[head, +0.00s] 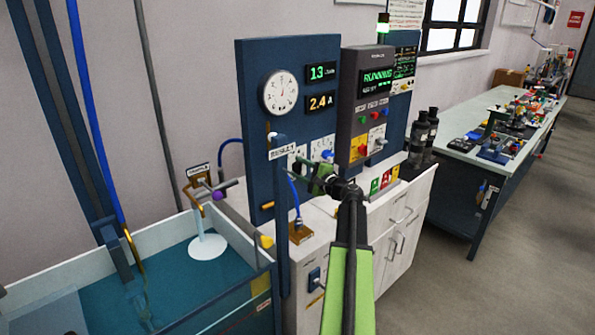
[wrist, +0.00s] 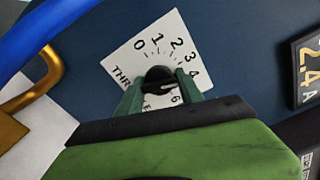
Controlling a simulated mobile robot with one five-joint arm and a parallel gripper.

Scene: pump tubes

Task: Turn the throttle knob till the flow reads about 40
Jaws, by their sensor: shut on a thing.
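The throttle knob (wrist: 158,75) is small, round and black. It sits on a white dial plate (wrist: 125,60) marked with numbers from 0 upward, on a dark blue panel. My gripper (wrist: 158,92) has its green fingers shut on the knob, one on each side. The fingers cover part of the scale, and I cannot tell the exact setting. In the head view my gripper (head: 314,180) is in front of the lower panel, and the knob is hard to make out. A green display (head: 322,73) on the panel reads 13.
A round gauge (head: 279,92) and an orange display (head: 320,102) reading 2.4 A are on the panel. A control box (head: 375,85) shows RUNNING. A blue hose (wrist: 50,30) passes close to my gripper's left. A water tank (head: 190,255) stands left, a workbench (head: 480,130) right.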

